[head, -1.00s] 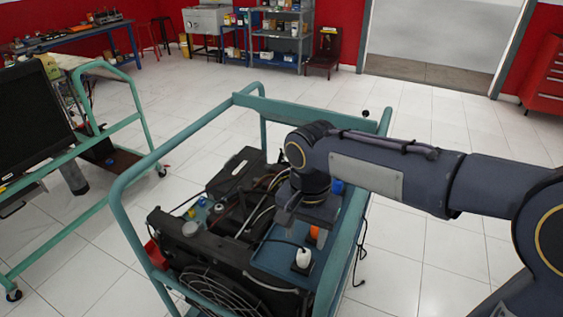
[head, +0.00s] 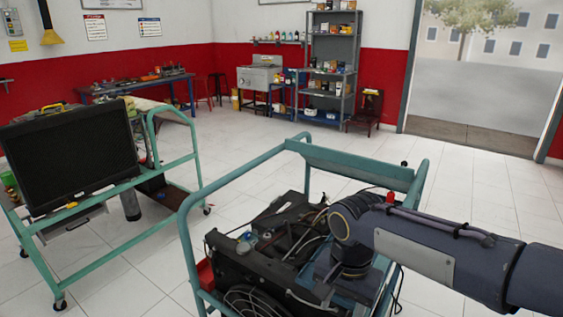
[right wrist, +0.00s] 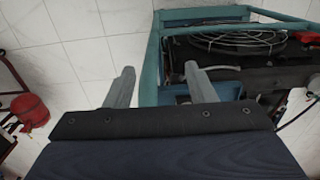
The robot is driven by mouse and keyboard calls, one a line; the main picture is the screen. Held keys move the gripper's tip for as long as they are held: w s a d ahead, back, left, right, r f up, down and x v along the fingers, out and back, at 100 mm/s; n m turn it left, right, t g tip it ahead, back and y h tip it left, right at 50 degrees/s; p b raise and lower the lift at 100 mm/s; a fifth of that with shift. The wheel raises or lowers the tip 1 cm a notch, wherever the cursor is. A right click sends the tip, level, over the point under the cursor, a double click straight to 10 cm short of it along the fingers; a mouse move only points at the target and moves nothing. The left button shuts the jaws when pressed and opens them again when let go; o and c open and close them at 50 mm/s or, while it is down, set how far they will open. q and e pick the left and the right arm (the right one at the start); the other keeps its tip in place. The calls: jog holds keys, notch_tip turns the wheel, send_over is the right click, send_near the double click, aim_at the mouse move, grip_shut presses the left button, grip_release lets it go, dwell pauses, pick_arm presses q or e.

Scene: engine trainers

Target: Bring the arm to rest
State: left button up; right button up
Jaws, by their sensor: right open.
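My right arm (head: 440,250) comes in from the right in the head view and reaches over the right side of the engine trainer (head: 270,238). Its gripper is mostly hidden below the wrist in that view. The fingers point toward the floor and the corner of the trainer's teal frame (right wrist: 155,65). The trainer also shows in the right wrist view, with its fan guard (right wrist: 235,40) at the top. My left gripper is not in view.
A second teal trolley with a black radiator panel (head: 70,165) stands at the left. A grey shelf (head: 333,65), a blue workbench (head: 135,85) and a stool (head: 366,108) are at the back wall. A red object (right wrist: 30,112) lies at the left in the right wrist view. White floor lies between.

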jog(key=s+d+f+n+t+y, duration=0.1)
jog(key=s+d, duration=0.3)
jog(key=s, duration=0.4)
jog(key=s+d+f+n+t+y, duration=0.1)
jog(key=s+d+n+t, duration=0.3)
jog(key=s, duration=0.4)
jog(key=shift+s+d+f+t+y, duration=0.3)
jog(key=shift+s+d+y, duration=0.15)
jog(key=shift+y, duration=0.45)
jog(key=shift+w+d, duration=0.1)
